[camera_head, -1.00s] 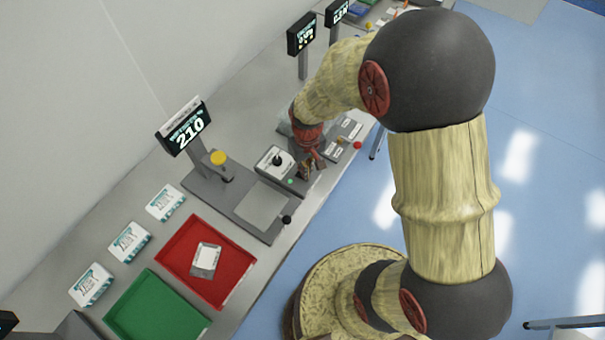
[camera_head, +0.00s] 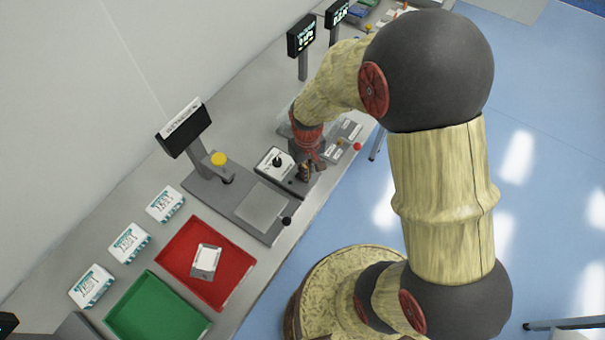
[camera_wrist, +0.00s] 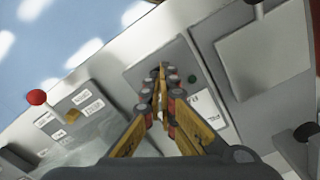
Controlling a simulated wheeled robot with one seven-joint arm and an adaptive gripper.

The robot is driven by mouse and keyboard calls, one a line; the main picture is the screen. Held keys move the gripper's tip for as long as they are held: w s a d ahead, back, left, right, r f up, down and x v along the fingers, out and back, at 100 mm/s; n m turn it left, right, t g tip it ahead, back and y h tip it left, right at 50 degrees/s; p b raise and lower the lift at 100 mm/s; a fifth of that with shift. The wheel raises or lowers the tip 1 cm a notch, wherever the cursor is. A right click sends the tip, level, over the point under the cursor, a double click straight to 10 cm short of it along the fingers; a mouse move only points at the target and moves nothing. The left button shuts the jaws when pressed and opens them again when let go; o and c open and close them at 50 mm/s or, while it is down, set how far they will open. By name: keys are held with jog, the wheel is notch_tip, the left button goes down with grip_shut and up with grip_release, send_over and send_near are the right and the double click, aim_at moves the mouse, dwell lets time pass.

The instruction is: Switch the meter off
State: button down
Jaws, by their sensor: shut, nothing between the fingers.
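The meter's display (camera_head: 183,128) stands on a post at the back left of a grey station and its screen is dark. A control box (camera_head: 274,162) with a white plate and a black knob sits to its right. In the wrist view the box's grey top (camera_wrist: 183,56) bears a small dark green round part (camera_wrist: 192,79), and my fingers hide some of it. My gripper (camera_head: 306,172) is shut and empty at the front part of this box. Its fingertips also show in the wrist view (camera_wrist: 162,72), over the box top; I cannot tell whether they touch it.
A red tray (camera_head: 237,291) and a green tray (camera_head: 150,310) lie front left, with white packs (camera_head: 130,242) behind.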

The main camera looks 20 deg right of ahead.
jog(key=shift+r+p, duration=2.1)
jog(key=shift+r, duration=1)
jog(key=shift+s, duration=0.1)
jog(key=s+r+m+t+b, duration=0.1)
jog(key=s+r+t+b, duration=0.4)
jog(key=s+r+b, duration=0.6)
notch_tip(320, 180, up, 6)
jog(key=s, duration=0.2)
jog(key=shift+s+f+t+b, duration=0.15)
jog(key=shift+s+t+b, duration=0.15)
jog(key=shift+s, duration=0.05)
